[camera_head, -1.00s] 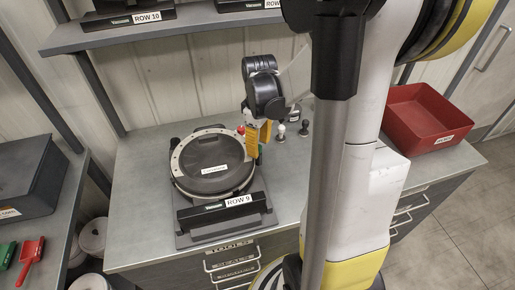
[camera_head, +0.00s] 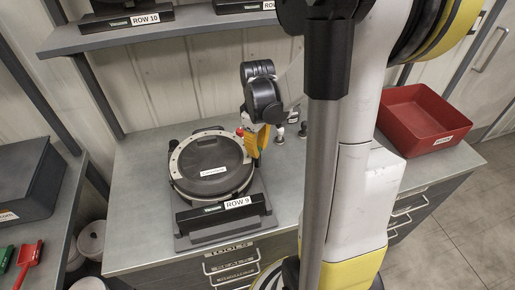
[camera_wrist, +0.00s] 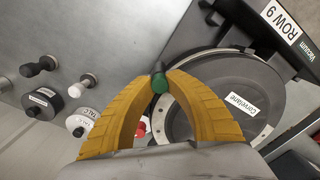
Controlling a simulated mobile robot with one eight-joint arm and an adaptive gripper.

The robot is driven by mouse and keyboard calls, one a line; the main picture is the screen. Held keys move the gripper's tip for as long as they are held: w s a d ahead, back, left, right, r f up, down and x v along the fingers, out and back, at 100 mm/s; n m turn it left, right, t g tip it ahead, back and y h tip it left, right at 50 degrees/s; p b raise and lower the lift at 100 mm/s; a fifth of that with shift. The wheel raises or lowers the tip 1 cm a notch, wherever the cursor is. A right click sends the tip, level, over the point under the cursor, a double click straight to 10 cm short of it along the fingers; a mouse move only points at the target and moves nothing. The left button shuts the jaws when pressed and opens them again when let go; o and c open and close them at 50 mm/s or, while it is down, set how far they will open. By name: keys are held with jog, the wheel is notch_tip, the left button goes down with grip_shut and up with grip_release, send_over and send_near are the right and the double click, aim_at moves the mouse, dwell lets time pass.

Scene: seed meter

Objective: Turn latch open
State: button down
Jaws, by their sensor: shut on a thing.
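The seed meter (camera_head: 212,170) stands on the bench behind a ROW 9 label plate, with a round dark cover inside a pale ring. The cover also shows in the wrist view (camera_wrist: 228,84). A green-ended latch knob (camera_wrist: 160,83) sits at the ring's edge. The yellow fingers of my gripper (camera_wrist: 159,78) are closed on this knob, one on each side. In the head view my gripper (camera_head: 257,142) is at the right edge of the meter, and the knob is hidden there. A small red part (camera_head: 240,131) shows at the ring's upper right.
Black and white knob-topped pieces (camera_wrist: 86,82) and TALC-labelled round pieces (camera_wrist: 80,124) stand on the bench beside the meter. A red bin (camera_head: 422,118) is at the right. A shelf with the ROW 10 unit (camera_head: 127,19) hangs above. The bench left of the meter is clear.

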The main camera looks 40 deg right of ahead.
jog(key=m, duration=0.3)
jog(key=shift+m, duration=0.4)
jog(key=m, duration=0.4)
jog(key=shift+m+b, duration=0.3)
jog(key=shift+b, duration=0.05)
jog(key=m, duration=0.4)
jog(key=shift+m, duration=2.4)
jog(key=c, duration=1.3)
grip_release()
